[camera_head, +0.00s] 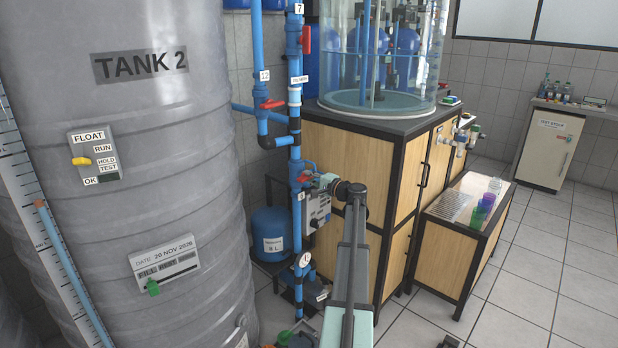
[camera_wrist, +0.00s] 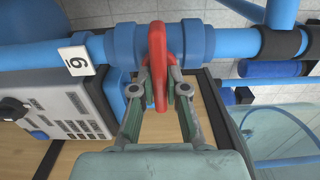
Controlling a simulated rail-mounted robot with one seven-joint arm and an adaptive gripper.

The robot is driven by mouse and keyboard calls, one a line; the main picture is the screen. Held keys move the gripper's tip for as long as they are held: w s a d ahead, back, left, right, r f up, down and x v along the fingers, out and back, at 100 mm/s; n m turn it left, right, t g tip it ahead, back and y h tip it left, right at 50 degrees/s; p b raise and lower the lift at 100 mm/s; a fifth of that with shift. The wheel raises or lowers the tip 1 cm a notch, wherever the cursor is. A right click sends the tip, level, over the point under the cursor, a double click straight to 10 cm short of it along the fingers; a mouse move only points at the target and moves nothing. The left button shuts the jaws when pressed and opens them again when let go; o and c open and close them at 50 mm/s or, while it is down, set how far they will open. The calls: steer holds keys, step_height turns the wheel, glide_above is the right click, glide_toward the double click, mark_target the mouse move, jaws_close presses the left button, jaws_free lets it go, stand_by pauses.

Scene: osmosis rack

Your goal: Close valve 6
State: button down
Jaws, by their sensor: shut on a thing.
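Valve 6 has a red handle (camera_wrist: 158,50) on a blue pipe fitting (camera_wrist: 122,45), with a white tag marked 6 (camera_wrist: 76,60) beside it. In the wrist view the handle lies across the line of the pipe. My gripper (camera_wrist: 160,90) is shut on the red handle, one finger on each side of its near end. In the head view my gripper (camera_head: 318,181) is at the upright blue pipe, right of the Tank 2 wall. Only a little of the red handle (camera_head: 308,166) shows there; the rest is hidden.
A grey control box (camera_head: 317,210) is just below my gripper. The Tank 2 body (camera_head: 190,130) stands close on the left, the wooden cabinet (camera_head: 340,150) with a clear tank (camera_head: 380,60) behind right. Other red-handled valves (camera_head: 270,104) are higher up.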

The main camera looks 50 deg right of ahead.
steer(key=c, duration=1.2)
jaws_free()
steer(key=s, duration=0.8)
steer(key=s+a, duration=0.1)
steer(key=s, duration=0.3)
steer(key=shift+a, duration=0.1)
